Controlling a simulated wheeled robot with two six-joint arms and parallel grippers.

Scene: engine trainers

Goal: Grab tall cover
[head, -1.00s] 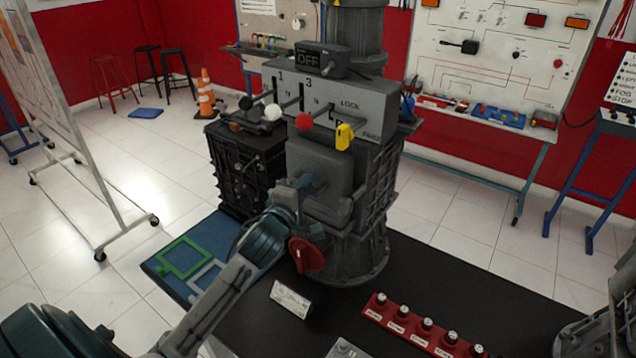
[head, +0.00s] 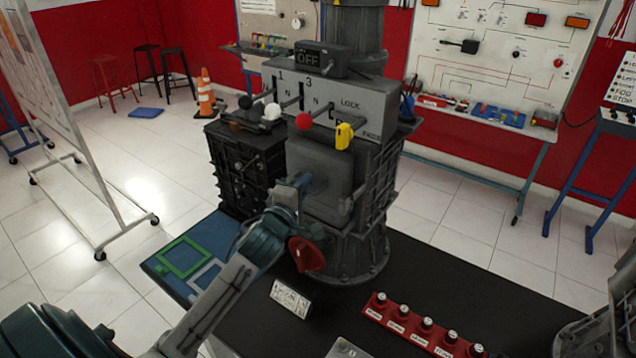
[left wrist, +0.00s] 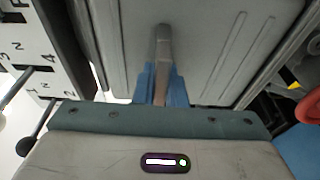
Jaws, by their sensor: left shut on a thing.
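The tall cover (head: 330,192) is a grey, roughly rectangular panel with rounded edges on the front of the dark engine trainer, below the lever panel. Its ribbed face fills the upper middle of the left wrist view (left wrist: 215,50), with a grey handle standing out from it. My left gripper (head: 302,184) is at the cover's front left in the head view. Its blue fingers (left wrist: 161,84) are shut on the handle from both sides. From the head view I cannot tell whether the cover is seated or apart from the trainer.
Levers with white, red (head: 304,122) and yellow (head: 344,135) ends project above the cover. A red part (head: 305,254) is below my left gripper. A white sign (head: 290,298) and a red button strip (head: 425,325) stand on the black table. A blue mat (head: 160,264) lies at left.

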